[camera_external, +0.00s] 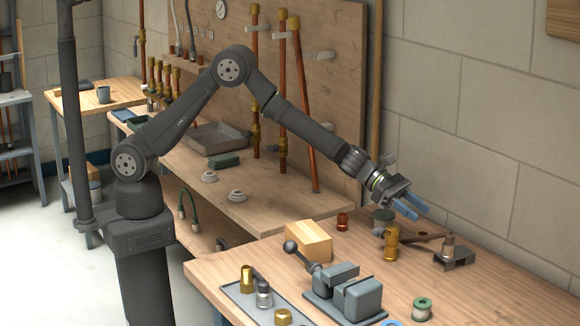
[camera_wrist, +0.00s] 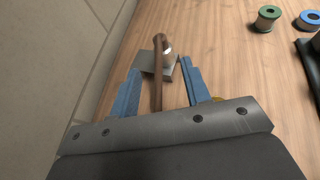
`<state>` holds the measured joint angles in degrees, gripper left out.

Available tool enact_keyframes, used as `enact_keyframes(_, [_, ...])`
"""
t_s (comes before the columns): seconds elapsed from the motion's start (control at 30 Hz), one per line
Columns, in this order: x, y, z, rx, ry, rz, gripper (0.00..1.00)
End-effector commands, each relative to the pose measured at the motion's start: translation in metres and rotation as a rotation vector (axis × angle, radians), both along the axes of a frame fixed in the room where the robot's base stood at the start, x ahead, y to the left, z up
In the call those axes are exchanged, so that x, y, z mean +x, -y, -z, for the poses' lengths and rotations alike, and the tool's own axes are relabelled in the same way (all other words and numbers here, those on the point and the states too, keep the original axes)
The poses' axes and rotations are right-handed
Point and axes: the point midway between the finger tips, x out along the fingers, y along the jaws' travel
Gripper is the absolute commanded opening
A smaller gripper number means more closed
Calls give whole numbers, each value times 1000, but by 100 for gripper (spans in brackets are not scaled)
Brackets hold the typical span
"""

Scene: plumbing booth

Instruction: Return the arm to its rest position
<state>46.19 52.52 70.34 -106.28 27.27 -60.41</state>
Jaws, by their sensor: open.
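My gripper (camera_external: 412,207) has blue fingers and is spread open at the end of my outstretched arm, above the back of the right-hand bench. In the wrist view my gripper (camera_wrist: 158,88) shows its two blue fingers apart. Nothing appears gripped.
A brass fitting (camera_external: 391,243) stands just below my gripper. A vise (camera_external: 345,292), a wooden block (camera_external: 309,241) and a green-ended spool (camera_external: 422,309) are on the same bench. A pegboard with copper pipes (camera_external: 340,90) rises behind my arm, and a block wall (camera_external: 490,140) stands at right.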

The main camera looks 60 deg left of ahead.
Motion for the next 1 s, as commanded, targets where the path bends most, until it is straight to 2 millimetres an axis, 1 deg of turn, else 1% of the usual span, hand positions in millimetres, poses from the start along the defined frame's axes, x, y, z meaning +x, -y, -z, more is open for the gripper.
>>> enact_keyframes(0.27, [0, 0, 0, 0, 0, 0, 43])
enact_keyframes(0.43, [2, 7, 4, 1, 0, 1, 43])
enact_keyframes(0.57, [5, 22, 10, 1, 1, 3, 43])
enact_keyframes(1.0, [22, 80, 35, 1, 1, 0, 43])
